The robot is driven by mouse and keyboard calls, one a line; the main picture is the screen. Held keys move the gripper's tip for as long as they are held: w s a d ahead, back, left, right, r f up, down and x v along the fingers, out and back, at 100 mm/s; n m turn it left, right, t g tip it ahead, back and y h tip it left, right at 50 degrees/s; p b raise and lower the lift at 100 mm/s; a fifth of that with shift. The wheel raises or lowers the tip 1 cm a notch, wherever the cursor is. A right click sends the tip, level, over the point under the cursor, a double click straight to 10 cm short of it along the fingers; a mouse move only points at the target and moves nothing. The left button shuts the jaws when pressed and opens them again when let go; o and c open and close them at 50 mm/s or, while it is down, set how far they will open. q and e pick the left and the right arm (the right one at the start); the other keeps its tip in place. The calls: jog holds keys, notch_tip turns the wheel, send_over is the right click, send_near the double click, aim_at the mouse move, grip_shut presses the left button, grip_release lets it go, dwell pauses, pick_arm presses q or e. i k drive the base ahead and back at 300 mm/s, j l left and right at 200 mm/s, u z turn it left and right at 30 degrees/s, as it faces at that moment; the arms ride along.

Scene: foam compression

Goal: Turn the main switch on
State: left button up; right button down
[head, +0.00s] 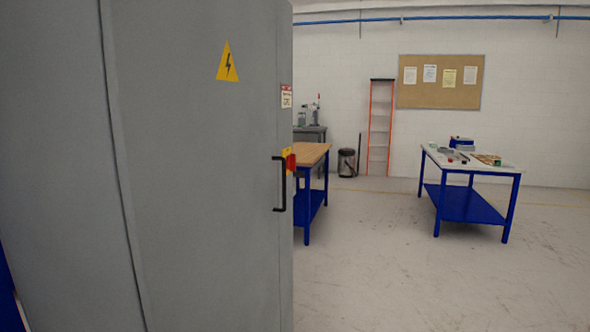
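A red switch (291,162) on a yellow plate (286,153) sits near the right edge of a tall grey electrical cabinet (190,190). It is small and seen at a slant, so I cannot tell its position. A black door handle (278,184) is just left of and below it. A yellow warning triangle (228,64) and a small label (286,96) are higher on the cabinet. Neither of my grippers shows in the head view.
The cabinet fills the left half. A wood-topped blue bench (313,155) stands behind its right edge. A white-topped blue table (470,165) with small items stands at the right. A ladder (381,128) and bin (346,163) are by the wall. The front right floor is clear.

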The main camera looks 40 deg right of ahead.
aim_at(290, 160)
jog(key=z, duration=1.2)
jog(key=i+l+u, duration=0.4)
jog(key=i+l, duration=0.8)
jog(key=i, duration=0.15)
